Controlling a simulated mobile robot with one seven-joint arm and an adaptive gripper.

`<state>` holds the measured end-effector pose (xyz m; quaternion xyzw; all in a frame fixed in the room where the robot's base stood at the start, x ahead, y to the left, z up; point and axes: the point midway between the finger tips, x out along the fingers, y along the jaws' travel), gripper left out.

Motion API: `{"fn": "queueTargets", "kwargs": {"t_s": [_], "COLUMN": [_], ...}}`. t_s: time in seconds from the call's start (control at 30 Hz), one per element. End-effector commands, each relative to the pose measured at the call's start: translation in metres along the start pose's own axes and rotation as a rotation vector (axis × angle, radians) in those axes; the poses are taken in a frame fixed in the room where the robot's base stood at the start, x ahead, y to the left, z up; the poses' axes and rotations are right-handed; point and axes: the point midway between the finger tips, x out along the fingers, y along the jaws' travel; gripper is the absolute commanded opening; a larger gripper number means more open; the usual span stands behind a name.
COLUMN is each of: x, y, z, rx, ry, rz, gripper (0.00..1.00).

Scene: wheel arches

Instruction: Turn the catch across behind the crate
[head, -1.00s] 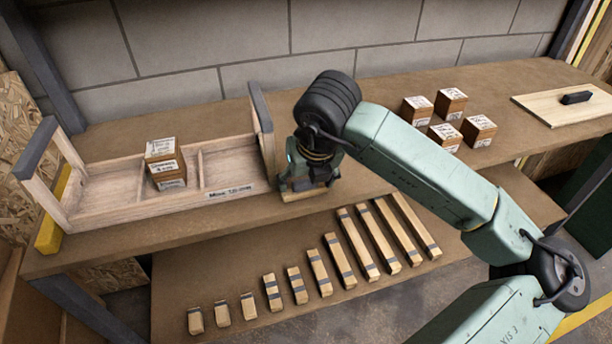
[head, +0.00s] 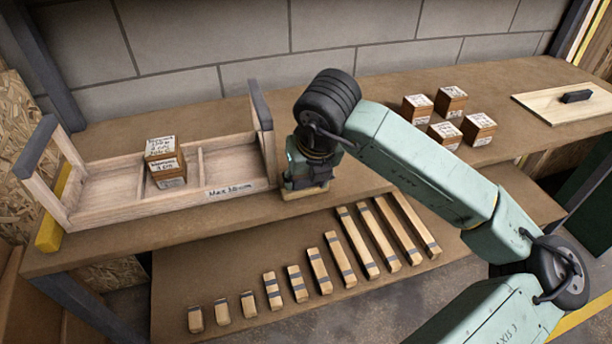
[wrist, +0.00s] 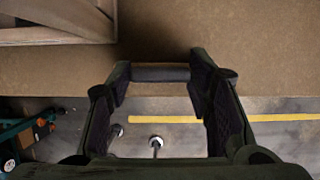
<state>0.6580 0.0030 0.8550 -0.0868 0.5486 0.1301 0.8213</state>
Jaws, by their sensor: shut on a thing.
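The crate (head: 125,210) is a long pale wooden open frame with dark-topped end posts, on the bench at left. It also shows in the wrist view's upper left corner (wrist: 60,33). My gripper (head: 306,180) points down just right of the crate's right end. In the wrist view my gripper (wrist: 160,78) has its fingers on both ends of a dark bar, which I take to be the catch (wrist: 160,73). A tan piece (head: 306,193) shows beneath my gripper in the head view; the rest there is hidden by the gripper.
Two stacked labelled boxes (head: 165,160) stand inside the crate. Several labelled blocks (head: 447,134) stand on the bench at right, near a pale board (head: 545,104) with a dark handle. A row of tan bars (head: 330,262) lies on the lower shelf. The bench between crate and blocks is otherwise clear.

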Motion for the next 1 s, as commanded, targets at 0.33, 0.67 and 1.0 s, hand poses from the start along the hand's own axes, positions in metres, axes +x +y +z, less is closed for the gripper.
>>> {"fn": "queueTargets", "kwargs": {"t_s": [0.33, 0.67, 1.0], "x": [0.0037, 0.0062, 0.0038], "y": [-0.0013, -0.0025, -0.0036], "z": [-0.0014, -0.0019, 0.0003], "rx": [-0.061, -0.29, -0.589], "ry": [0.0, -0.001, -0.001], "rz": [0.024, 0.12, 0.246], "gripper": [0.19, 0.19, 0.19]}}
